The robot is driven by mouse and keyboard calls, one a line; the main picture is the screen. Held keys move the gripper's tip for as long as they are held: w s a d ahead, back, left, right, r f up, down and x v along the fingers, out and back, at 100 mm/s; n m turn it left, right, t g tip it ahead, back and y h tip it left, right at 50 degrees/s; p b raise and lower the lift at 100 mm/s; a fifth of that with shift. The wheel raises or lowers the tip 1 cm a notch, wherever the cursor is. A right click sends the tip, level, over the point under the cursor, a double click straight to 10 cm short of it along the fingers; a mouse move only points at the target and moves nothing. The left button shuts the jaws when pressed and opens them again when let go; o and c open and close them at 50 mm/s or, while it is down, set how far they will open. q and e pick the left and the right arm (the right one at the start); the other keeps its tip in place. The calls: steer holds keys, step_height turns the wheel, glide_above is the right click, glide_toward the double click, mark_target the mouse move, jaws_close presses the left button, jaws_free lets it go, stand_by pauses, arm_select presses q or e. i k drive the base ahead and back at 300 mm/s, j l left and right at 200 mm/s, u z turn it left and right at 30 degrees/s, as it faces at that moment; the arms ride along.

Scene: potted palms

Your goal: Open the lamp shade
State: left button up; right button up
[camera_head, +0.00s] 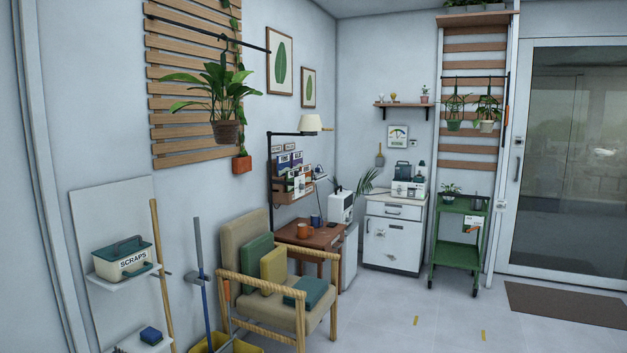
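A lamp with a cream shade (311,123) is near the middle of the head view, by the left wall close to the room's corner. The shade is at the end of a black arm (288,134) that joins a black upright post (270,175). A short tan piece (328,129) sticks out to the right beside the shade's lower edge. Whether the shade is open or closed I cannot tell. The lamp is above a wall rack of boxes and a small brown table (318,237). Neither of my grippers is in view.
A wooden armchair (255,258) with cushions stands in front of the table. A hanging potted plant (226,131) is nearer on the left. A white cabinet (392,238) and green cart (457,255) stand at the back. The floor (455,315) at lower right is mostly clear.

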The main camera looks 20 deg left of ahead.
mark_target(308, 123)
steer(key=i+l+z, duration=0.1)
steer(key=i, duration=3.15)
steer(key=i+u, duration=0.2)
steer(key=i, duration=0.55)
steer(key=i+u, duration=0.2)
steer(key=i, duration=0.5)
steer(key=i+l+u, duration=0.2)
steer(key=i, duration=0.5)
